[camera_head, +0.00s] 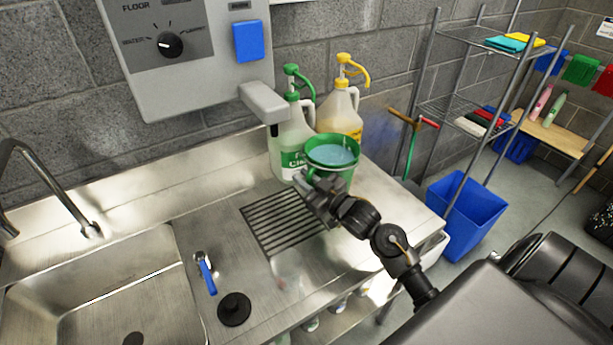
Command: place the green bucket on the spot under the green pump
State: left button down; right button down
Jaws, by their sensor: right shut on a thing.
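The green bucket (336,141) holds a bluish liquid and is in front of the pump jugs, over the steel counter. My right gripper (318,187) is shut on the near side of the bucket. The green pump (292,80) tops a white jug (289,138) with a green label, just behind and left of the bucket. The bucket hides part of the jugs, and I cannot tell whether its base touches the counter. My left gripper is not in view.
A yellow pump (349,69) on another jug stands right of the green one. A drain grate (280,221) lies in the counter, left of my gripper. A sink (95,290) is at the left. A wall dispenser (185,50) hangs above. A blue bin (461,212) stands at the right.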

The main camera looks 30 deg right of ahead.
jog(key=shift+w+d+f+p, duration=0.1)
jog(key=shift+w+f+p, duration=0.1)
jog(key=shift+f, duration=0.45)
jog(key=shift+w+d+f+p, duration=0.1)
jog(key=shift+w+f+p, duration=0.15)
jog(key=shift+f, duration=0.4)
jog(key=shift+w+d+f+p, duration=0.1)
jog(key=shift+w+f+p, duration=0.1)
jog(key=shift+f, duration=0.45)
jog(key=c, duration=1.6)
grip_release()
jog(key=shift+s+a+f, duration=0.1)
jog(key=shift+f, duration=0.2)
jog(key=shift+c, duration=0.2)
jog(key=shift+o, duration=1.6)
jog(key=shift+s+r, duration=0.1)
jog(key=s+d+b, duration=0.1)
jog(key=s+b, duration=0.1)
jog(key=s, duration=0.5)
jog(key=shift+d, duration=0.25)
jog(key=shift+s, duration=0.1)
